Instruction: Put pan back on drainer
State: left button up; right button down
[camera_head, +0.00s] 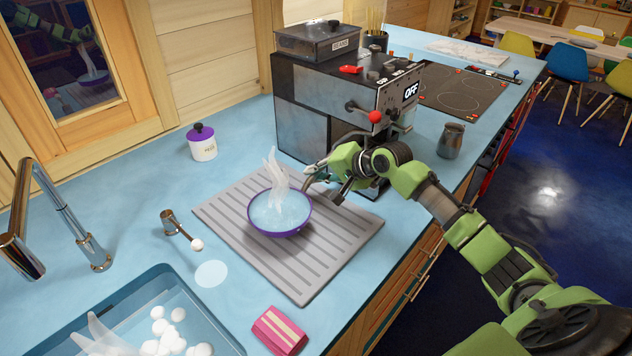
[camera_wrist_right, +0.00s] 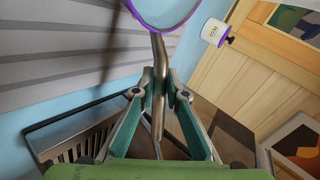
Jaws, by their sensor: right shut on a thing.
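The pan (camera_head: 280,222) is purple-rimmed with a pale blue inside, and white steam-like wisps rise from it. It is over the grey ribbed drainer (camera_head: 345,238) on the blue counter; I cannot tell whether it touches. My right gripper (camera_head: 322,188) is at the pan's far right side, shut on its metal handle. In the right wrist view the handle (camera_wrist_right: 158,80) runs between the fingers (camera_wrist_right: 158,100), and part of the pan's rim (camera_wrist_right: 165,28) shows at the top. The drainer's ribs (camera_wrist_right: 60,50) show at the left there. My left gripper is not in view.
A coffee machine (camera_head: 300,110) stands just behind the drainer. A sink (camera_head: 150,315) with white foam and a tap (camera_head: 70,215) are at the left. A pink-striped sponge (camera_head: 279,330), a white jar (camera_head: 202,146) and a metal jug (camera_head: 451,140) stand on the counter.

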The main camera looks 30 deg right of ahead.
jog(key=shift+w+d+f, duration=0.25)
jog(key=shift+w+f, duration=0.15)
notch_tip(320, 180, down, 2)
jog(key=shift+f+p, duration=0.1)
jog(key=shift+p, duration=0.55)
jog(key=shift+f, duration=0.3)
jog(key=c, duration=2)
grip_release()
jog(key=shift+s+f, duration=0.1)
jog(key=shift+f, duration=0.15)
jog(key=shift+s+r, duration=0.1)
